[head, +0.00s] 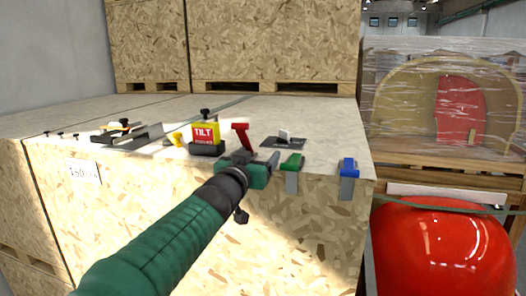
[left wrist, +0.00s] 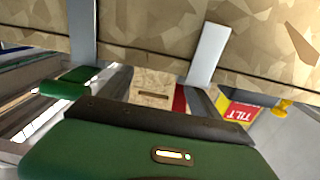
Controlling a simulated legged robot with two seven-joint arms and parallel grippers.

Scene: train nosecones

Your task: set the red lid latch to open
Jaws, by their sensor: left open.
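The red lid latch (head: 241,136) stands up at the front edge of the wooden crate top, tilted, with its lower part hidden behind my left gripper. My left gripper (head: 268,160) is open at the crate's front edge, just in front of and to the right of the red latch. I cannot tell whether it touches the latch. In the left wrist view, a narrow strip of the red latch (left wrist: 179,98) shows beyond the green gripper body; the rest is hidden. My right gripper is not in view.
A green latch (head: 292,161) is close to the gripper's right, and a blue latch (head: 348,167) is further right. A yellow and red TILT box (head: 205,134) stands to the left. A grey plate (head: 284,142) lies behind. A red rounded object (head: 440,250) is at right.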

